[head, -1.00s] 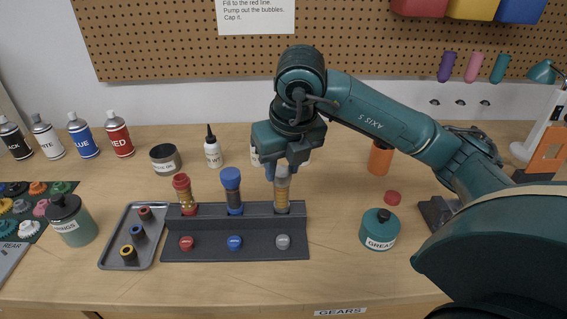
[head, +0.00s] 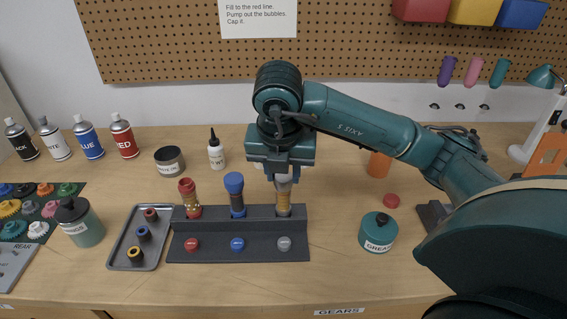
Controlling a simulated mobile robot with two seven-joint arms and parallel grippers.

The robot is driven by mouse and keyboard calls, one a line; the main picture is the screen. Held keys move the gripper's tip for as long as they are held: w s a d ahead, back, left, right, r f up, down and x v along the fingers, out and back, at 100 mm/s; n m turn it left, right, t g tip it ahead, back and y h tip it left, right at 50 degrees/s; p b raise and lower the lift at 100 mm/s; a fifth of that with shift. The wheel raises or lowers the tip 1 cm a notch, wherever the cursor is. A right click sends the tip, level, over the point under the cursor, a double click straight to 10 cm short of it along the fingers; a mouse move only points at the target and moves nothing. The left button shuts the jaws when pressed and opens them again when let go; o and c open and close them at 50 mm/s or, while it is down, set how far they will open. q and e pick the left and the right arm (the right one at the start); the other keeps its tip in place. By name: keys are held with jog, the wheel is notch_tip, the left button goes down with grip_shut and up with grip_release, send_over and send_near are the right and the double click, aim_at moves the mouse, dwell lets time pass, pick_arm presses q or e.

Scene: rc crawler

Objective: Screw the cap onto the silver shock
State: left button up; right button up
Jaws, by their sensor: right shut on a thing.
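The silver shock (head: 284,203), with an amber body, stands upright in the right-hand slot of the dark rack (head: 215,255). My right gripper (head: 283,177) is directly above it, pointing down and shut on the grey cap (head: 284,186) at the shock's top. The cap meets the top of the shock; the fingers partly hide it, so I cannot tell how far it is threaded. My left gripper is not in view.
The red shock (head: 189,198) and blue shock (head: 235,197) stand in the same rack. A grey tray (head: 120,258) with several rings lies left. The front of the table is clear.

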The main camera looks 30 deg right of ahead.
jog(key=shift+r+m+p, duration=0.2)
jog(key=shift+m+p, duration=0.4)
jog(key=shift+p, duration=0.05)
jog(key=shift+m+g+h+p, duration=0.4)
jog(key=shift+m+p, duration=0.6)
jog(key=shift+m, duration=0.1)
jog(key=shift+w+a+f+m, duration=0.1)
jog(key=shift+f+m, duration=0.1)
jog(key=shift+m, duration=0.3)
jog(key=shift+r+m+p, duration=0.1)
jog(key=shift+m+p, duration=0.2)
jog(key=shift+p, duration=0.2)
jog(key=m+g, duration=0.1)
jog(key=m, duration=0.2)
jog(key=shift+w+m, duration=0.1)
jog(key=shift+m, duration=0.2)
